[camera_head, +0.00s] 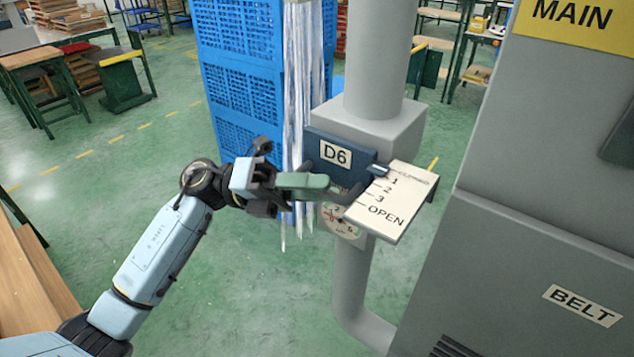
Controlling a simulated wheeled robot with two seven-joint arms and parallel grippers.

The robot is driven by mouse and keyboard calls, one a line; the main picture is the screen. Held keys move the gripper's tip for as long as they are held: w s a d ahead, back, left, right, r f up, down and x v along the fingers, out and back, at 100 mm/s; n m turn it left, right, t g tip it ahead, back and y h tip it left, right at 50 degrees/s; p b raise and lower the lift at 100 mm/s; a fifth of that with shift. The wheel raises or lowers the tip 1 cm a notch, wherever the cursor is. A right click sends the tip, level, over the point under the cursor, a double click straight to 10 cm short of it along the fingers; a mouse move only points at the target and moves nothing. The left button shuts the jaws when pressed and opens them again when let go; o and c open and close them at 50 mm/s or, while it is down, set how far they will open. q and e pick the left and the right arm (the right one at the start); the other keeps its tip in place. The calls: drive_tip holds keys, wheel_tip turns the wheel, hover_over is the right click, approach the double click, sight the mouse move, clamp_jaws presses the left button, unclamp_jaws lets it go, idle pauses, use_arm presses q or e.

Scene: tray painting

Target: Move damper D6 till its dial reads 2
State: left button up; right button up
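Damper D6 has a dark blue plate (322,148) with a white D6 label, on a grey box on the duct. Its pale scale plate (402,205) runs from CLOSED through 1, 2 and 3 to OPEN. A small blue pointer (377,170) sits near the CLOSED end, by the 1. A round white dial (345,228) with a red mark is below, partly hidden; its reading is unclear. My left gripper (318,184) is at a grey-green handle (300,181) in front of the blue plate. Whether its fingers are closed on it is unclear. My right gripper is out of view.
A grey cabinet (540,190) marked MAIN and BELT stands close on the right. The grey duct (375,60) runs up and down behind the damper. A blue lattice crate stack (240,75) and hanging pale strips (300,80) are behind. Green floor is open at left.

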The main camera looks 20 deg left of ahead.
use_arm(q)
drive_tip(key=shift+d, duration=0.2)
drive_tip(key=shift+c, duration=0.2)
clamp_jaws()
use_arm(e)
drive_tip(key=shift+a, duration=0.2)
